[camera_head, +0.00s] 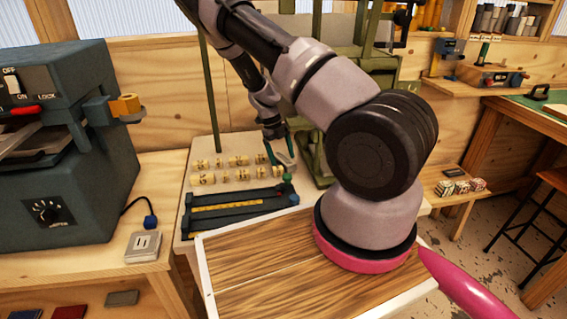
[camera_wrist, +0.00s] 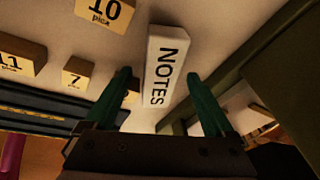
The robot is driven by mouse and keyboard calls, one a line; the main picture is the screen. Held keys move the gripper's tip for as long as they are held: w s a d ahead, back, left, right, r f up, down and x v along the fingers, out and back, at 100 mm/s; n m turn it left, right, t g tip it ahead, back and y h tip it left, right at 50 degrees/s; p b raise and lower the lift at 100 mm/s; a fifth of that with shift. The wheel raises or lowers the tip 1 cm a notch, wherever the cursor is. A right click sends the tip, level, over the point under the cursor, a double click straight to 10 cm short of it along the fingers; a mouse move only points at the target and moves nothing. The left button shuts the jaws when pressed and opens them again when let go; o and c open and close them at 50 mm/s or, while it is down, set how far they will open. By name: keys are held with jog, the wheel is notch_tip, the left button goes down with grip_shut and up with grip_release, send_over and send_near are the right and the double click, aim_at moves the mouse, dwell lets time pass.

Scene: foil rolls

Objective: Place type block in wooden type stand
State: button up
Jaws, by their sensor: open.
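Small yellowish type blocks (camera_head: 202,180) stand in two rows on a pale board. In the wrist view, nearby blocks read 10 (camera_wrist: 103,12), 11 (camera_wrist: 12,62) and 7 (camera_wrist: 75,80). Another block is partly hidden behind the left finger. My gripper (camera_head: 280,153) is at the right end of the rows. In the wrist view my gripper (camera_wrist: 158,74) is open, and a whitish piece marked NOTES (camera_wrist: 165,65) appears between its fingers. I cannot tell whether they touch it. I cannot pick out a wooden type stand for sure.
Dark blue bars with yellow scales (camera_head: 235,212) lie in front of the blocks. A green press frame (camera_head: 320,150) stands close on the right. A blue machine (camera_head: 60,150) is at left. A wooden-topped surface (camera_head: 250,265) is in front.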

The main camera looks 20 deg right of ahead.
jog(key=shift+f, duration=0.15)
grip_shut()
dwell(0.4)
